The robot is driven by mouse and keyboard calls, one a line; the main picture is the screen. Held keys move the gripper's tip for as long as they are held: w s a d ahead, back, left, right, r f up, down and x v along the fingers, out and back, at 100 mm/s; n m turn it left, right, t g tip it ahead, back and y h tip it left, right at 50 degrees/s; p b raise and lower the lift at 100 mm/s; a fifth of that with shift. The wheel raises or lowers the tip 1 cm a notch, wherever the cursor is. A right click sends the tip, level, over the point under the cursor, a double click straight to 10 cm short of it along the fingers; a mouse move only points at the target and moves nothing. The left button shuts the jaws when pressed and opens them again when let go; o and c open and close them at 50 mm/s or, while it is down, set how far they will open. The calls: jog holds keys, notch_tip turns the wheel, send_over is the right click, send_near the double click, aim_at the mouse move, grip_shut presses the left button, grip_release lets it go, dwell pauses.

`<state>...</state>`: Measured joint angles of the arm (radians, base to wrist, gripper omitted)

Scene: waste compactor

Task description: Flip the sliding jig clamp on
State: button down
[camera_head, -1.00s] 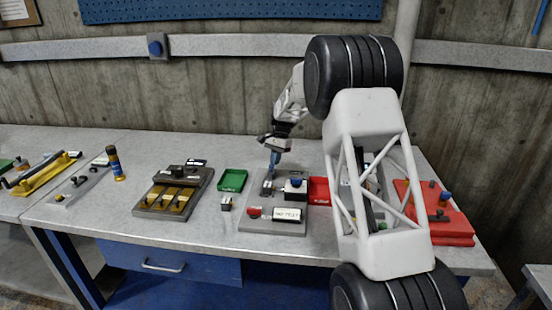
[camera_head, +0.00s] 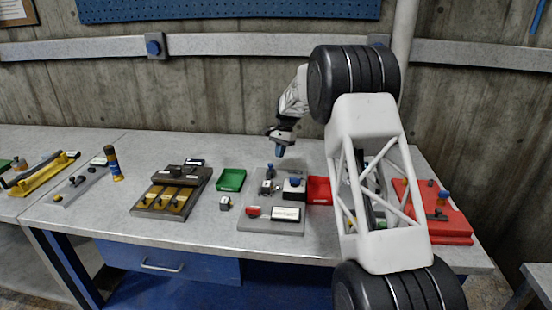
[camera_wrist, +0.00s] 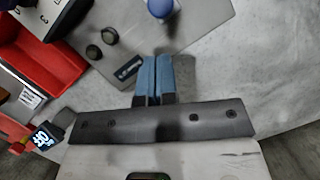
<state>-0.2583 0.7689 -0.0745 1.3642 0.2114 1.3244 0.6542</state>
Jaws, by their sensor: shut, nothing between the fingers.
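The jig (camera_head: 250,226) is a grey plate on the bench in the head view. A small metal clamp (camera_head: 268,187) stands near its back left, with an upright blue-tipped handle (camera_head: 270,170). A white block with a dark blue knob (camera_head: 294,183) sits to its right. My gripper (camera_head: 280,154) is just above and behind the blue handle, apart from it as far as I can see. In the wrist view my gripper (camera_wrist: 155,58) has its blue fingers together and empty, over the grey plate's edge (camera_wrist: 190,30). A blue knob (camera_wrist: 160,8) shows beyond them, cut by the frame.
A red tray (camera_head: 319,190) is right of the jig and a green tray (camera_head: 231,180) is left. A small metal cube (camera_head: 225,203) lies nearby. A red-handled tool (camera_head: 253,211) lies at the plate's front.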

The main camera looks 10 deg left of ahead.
jog(key=v, duration=0.9)
jog(key=shift+r, duration=0.3)
jog(key=shift+s, duration=0.1)
jog(key=s+d+r+n+t, duration=0.1)
jog(key=s+d+r, duration=0.5)
jog(key=s, duration=0.5)
jog(key=s+d+r+n+t, duration=0.1)
jog(key=s+d+r, duration=0.5)
jog(key=s, duration=0.5)
jog(key=s+d+r+t, duration=0.1)
jog(key=s+d+r, duration=0.5)
jog(key=s, duration=0.4)
jog(key=s+d+f+n+t, duration=0.1)
jog(key=s+d+f, duration=0.2)
jog(key=s, duration=1)
jog(key=s+d+f+n+t+h, duration=0.1)
jog(key=s+d+f, duration=0.3)
jog(key=s, duration=0.8)
jog(key=s+d+f+n, duration=0.1)
jog(key=s+d+f, duration=0.2)
jog(key=s, duration=1)
jog(key=shift+s+d+f+t+h, duration=0.4)
jog(key=shift+f, duration=0.1)
